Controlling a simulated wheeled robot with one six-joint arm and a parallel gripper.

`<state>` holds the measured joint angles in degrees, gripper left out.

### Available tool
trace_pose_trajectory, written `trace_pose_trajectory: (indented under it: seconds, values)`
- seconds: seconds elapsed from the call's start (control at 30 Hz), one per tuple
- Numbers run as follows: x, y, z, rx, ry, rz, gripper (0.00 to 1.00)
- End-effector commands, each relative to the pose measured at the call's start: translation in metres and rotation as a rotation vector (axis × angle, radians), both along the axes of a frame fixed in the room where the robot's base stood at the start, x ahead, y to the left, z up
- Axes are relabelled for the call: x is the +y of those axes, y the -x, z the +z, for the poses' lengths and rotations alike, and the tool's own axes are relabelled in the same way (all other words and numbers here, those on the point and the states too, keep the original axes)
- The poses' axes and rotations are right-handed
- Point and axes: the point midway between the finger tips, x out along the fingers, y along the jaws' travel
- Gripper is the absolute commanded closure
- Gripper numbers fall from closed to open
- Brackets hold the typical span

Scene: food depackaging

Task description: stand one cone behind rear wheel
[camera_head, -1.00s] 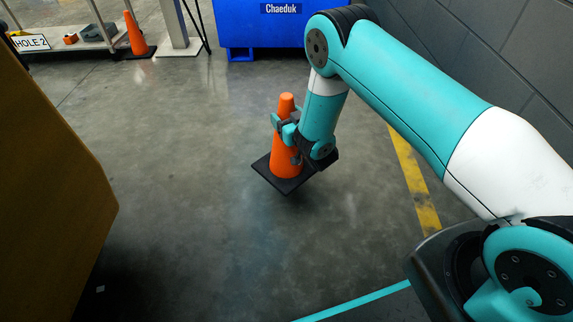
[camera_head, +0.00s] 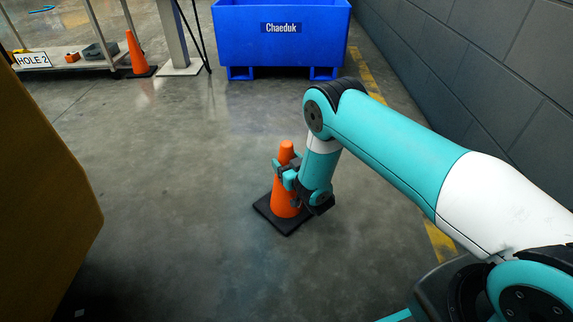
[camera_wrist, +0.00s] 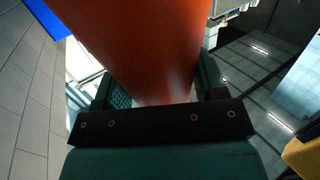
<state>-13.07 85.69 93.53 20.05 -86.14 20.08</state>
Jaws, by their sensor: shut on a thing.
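My gripper (camera_head: 288,172) is shut on an orange cone (camera_head: 284,205) with a black square base, at the middle of the head view. The cone is upright, and I cannot tell whether its base touches the floor. In the wrist view the cone (camera_wrist: 150,45) fills the upper middle between the fingers. A second orange cone (camera_head: 136,52) stands by the shelf at the far upper left. No wheel can be made out; a yellow-brown body (camera_head: 40,190) fills the left edge of the head view.
A blue bin (camera_head: 285,45) marked "Chaeduk" stands at the back. A grey block wall (camera_head: 470,80) runs along the right, with a yellow floor line (camera_head: 437,240) beside it. A shelf with a "HOLE 2" sign (camera_head: 32,60) is at upper left. The floor between is clear.

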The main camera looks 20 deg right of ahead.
Motion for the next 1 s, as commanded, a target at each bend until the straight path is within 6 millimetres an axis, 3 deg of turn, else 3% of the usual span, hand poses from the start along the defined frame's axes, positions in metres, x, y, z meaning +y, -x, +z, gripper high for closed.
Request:
trace_pose_trajectory:
  seconds: [0.2,0.23,0.33,0.7,0.87,1.0]
  values:
    - [0.000,0.000,-0.002,-0.002,0.000,0.001,0.96]
    - [0.000,0.000,-0.003,0.001,0.000,0.000,0.32]
    - [0.000,0.000,-0.002,0.001,0.000,0.000,0.09]
    - [-0.001,0.002,0.003,0.002,0.000,0.000,0.09]
    - [-0.006,0.025,0.008,0.006,0.000,0.000,0.09]
    - [-0.013,0.057,0.009,0.007,0.000,-0.001,0.09]
